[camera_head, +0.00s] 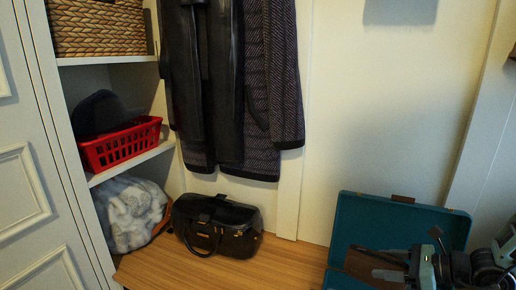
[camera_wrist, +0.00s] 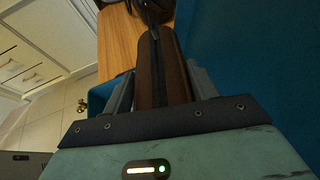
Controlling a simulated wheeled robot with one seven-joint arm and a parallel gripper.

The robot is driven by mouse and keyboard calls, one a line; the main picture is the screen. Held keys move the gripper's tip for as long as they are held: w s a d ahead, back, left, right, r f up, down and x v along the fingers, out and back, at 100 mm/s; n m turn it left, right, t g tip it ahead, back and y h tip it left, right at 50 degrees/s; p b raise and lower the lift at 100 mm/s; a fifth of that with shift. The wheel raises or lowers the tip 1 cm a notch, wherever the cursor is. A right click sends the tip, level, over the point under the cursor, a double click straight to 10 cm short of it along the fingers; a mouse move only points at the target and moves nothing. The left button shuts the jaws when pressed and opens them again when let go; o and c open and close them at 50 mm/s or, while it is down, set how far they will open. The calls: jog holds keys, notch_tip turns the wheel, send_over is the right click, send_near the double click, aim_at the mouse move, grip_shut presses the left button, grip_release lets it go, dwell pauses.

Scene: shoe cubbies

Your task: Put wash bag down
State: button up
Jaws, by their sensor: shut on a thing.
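The wash bag appears as a long brown item (camera_wrist: 152,62) between the two grey fingers of my gripper (camera_wrist: 163,84) in the wrist view. My gripper is shut on it. In the head view the brown bag (camera_head: 372,266) shows at the lower right, over or inside an open teal case (camera_head: 385,222), with my gripper (camera_head: 408,268) at its right. Teal surfaces show on both sides of the bag in the wrist view (camera_wrist: 238,50). Whether the bag touches the case's bottom is hidden.
The case stands on a wooden bench (camera_head: 170,270). A black handbag (camera_head: 232,229) sits on the bench to the left. A red basket (camera_head: 122,147) and a woven basket (camera_head: 98,28) are on shelves. Dark coats (camera_head: 235,90) hang above. Bench between handbag and case is clear.

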notch_tip(320, 180, up, 17)
jog(key=m+t+h+p, duration=0.4)
jog(key=m+p, duration=0.1)
jog(key=p, duration=1.7)
jog(key=shift+r, duration=0.2)
